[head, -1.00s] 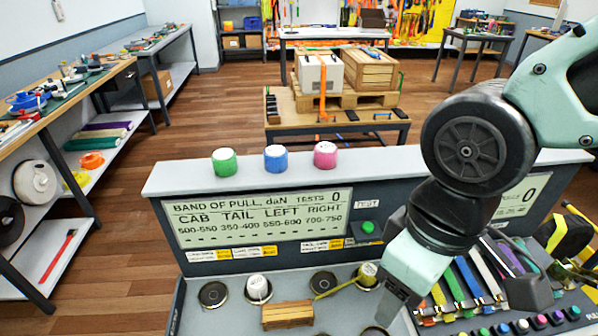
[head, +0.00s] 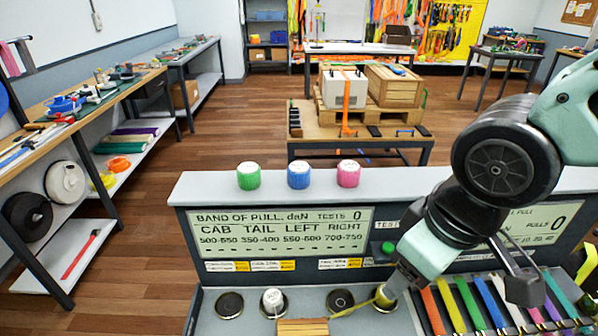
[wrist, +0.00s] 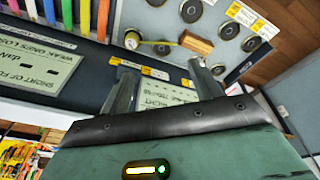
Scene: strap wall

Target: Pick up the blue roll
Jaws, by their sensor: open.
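The blue roll (head: 298,175), with a white top, stands upright on the grey ledge (head: 430,182) above the display panel. It is between a green roll (head: 248,176) on its left and a pink roll (head: 348,174) on its right, with gaps on both sides. My gripper (head: 392,292) is in front of the panel, lower than the blue roll and to its right, apart from it. In the wrist view my gripper (wrist: 165,88) has its two fingers spread with nothing held between them. The blue roll does not show in the wrist view.
Below the panel (head: 280,230) are several round dark holders, a white roll (head: 273,301), a yellow strap (head: 352,306) and a wooden block (head: 302,327). Several coloured straps (head: 468,300) lie at the right. The air above the ledge around the three rolls is clear.

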